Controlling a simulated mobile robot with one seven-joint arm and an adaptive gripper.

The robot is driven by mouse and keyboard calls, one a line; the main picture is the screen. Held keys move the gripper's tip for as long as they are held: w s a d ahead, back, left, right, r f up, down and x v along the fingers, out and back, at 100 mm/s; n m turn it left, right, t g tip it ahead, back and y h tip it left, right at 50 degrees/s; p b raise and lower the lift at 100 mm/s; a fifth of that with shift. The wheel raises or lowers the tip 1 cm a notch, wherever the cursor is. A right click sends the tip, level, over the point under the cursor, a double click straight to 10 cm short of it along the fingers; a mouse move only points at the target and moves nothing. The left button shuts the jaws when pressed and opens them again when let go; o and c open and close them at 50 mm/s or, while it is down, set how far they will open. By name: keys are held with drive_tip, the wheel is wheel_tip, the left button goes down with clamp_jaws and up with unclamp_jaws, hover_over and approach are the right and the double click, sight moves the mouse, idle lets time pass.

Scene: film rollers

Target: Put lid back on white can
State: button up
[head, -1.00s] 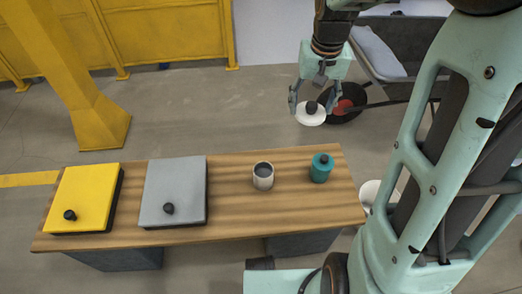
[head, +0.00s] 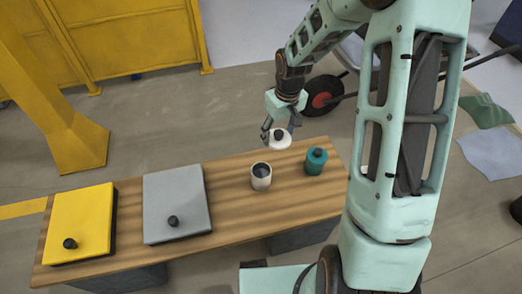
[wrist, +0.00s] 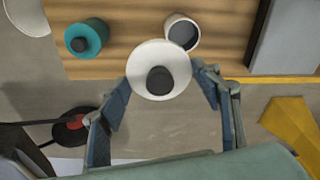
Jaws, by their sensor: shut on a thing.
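The white can (head: 261,178) stands upright and open-topped on the wooden table. It also shows in the wrist view (wrist: 182,33), partly covered by the lid. The white lid (head: 279,143) has a black knob (wrist: 160,80). In the wrist view my gripper's fingers (wrist: 161,92) are on both sides of the lid. The exact finger contact is hard to make out.
A teal can (head: 315,161) with a black-knobbed lid stands right of the white can on the table (head: 235,210). A grey box (head: 174,205) and a yellow box (head: 78,225) lie to the left. A wheelbarrow wheel (head: 322,97) is behind the table.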

drive_tip(key=shift+s+a+f+n+b, duration=0.25)
drive_tip(key=shift+a+f+n+b, duration=0.55)
drive_tip(key=shift+f, duration=1.65)
drive_tip(key=shift+s+a+f+n+b, duration=0.35)
drive_tip(key=shift+a+f, duration=0.7)
drive_tip(key=shift+f, duration=1.35)
drive_tip(key=shift+s+a+f+n+b, duration=0.1)
drive_tip(key=shift+a+f+n+b, duration=0.65)
drive_tip(key=shift+f, duration=1.7)
drive_tip(key=shift+a+f+b, duration=0.1)
drive_tip(key=shift+a+b, duration=0.05)
drive_tip(key=shift+b, duration=0.2)
drive_tip(key=o, duration=1.7)
wheel_tip(320, 180, up, 7)
drive_tip(key=p, duration=0.5)
